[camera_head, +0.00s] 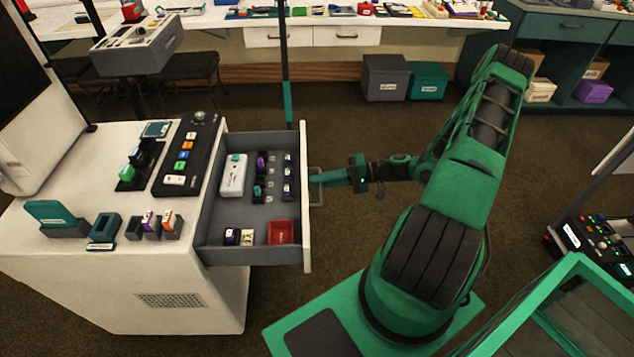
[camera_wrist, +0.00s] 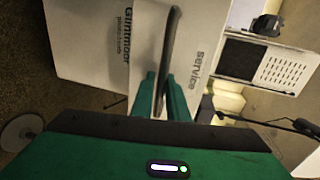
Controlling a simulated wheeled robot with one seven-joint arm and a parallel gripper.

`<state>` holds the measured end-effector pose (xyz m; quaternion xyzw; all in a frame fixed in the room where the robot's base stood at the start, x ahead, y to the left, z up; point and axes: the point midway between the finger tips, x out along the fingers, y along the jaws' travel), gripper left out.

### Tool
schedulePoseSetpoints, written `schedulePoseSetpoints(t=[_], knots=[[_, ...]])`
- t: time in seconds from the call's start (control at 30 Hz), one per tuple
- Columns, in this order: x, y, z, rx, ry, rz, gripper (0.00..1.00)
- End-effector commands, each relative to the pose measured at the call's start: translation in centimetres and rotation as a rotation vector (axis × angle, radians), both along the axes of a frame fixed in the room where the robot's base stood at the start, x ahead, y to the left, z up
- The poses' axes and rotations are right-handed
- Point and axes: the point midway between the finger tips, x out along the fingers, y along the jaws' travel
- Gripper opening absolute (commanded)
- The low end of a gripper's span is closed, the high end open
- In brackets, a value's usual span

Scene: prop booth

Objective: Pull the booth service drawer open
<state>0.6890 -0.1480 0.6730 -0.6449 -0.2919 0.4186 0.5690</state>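The booth service drawer (camera_head: 262,198) stands pulled out to the right from the white booth counter (camera_head: 90,165). Its grey inside shows a white device, a red tray and several small items. In the wrist view its white front (camera_wrist: 205,45) reads "service", and a dark bar handle (camera_wrist: 167,60) runs down it. My gripper (camera_head: 325,179) is at the handle, outside the drawer front. In the wrist view the two green fingers of my gripper (camera_wrist: 162,98) stand close on either side of the bar and appear shut on it.
A black button panel (camera_head: 187,153) and small holders sit on the counter top. A thin dark post (camera_head: 286,70) rises behind the drawer. A green-framed case (camera_head: 560,310) is at lower right. Grey and teal boxes (camera_head: 386,78) stand at the back. Carpet is clear behind my arm.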

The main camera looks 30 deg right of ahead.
Motion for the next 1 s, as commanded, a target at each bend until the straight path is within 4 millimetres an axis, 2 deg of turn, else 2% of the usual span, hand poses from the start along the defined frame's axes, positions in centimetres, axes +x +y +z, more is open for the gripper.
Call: schedulePoseSetpoints(t=[0.37, 0.57, 0.8, 1.0], knots=[[-0.2, -0.2, 0.1, 0.001, -0.001, 0.002, 0.18], [-1.4, -2.6, 0.6, -0.001, -0.001, -0.001, 0.18], [-3.4, -6.5, 1.5, -0.001, 0.000, -0.001, 0.18], [-4.5, -8.6, 2.0, -0.001, -0.001, -0.001, 0.18]])
